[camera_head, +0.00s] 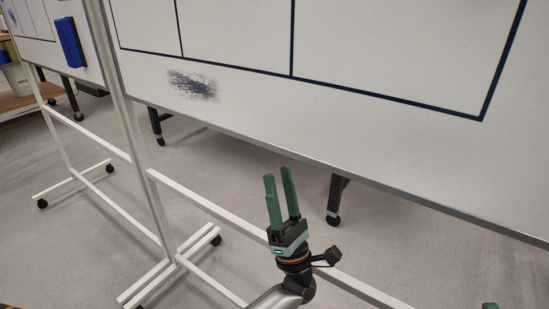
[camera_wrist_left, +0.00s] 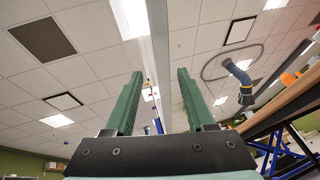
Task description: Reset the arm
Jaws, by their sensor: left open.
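My left gripper (camera_head: 279,176) stands upright in the lower middle of the head view, with its two green fingers apart and nothing between them. It is in front of the whiteboard's lower edge and frame bar. In the left wrist view the left gripper (camera_wrist_left: 160,76) points up toward the ceiling, open and empty. A small green tip (camera_head: 490,306) shows at the bottom right edge of the head view and seems to be my right gripper; the rest of it is out of frame.
A large whiteboard (camera_head: 250,92) with dark lines and a black smudge (camera_head: 193,85) fills the upper head view. Its white wheeled stand (camera_head: 160,210) is at left. A blue eraser-like block (camera_head: 70,42) is on another board. A wooden-topped table (camera_wrist_left: 285,103) is right in the wrist view.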

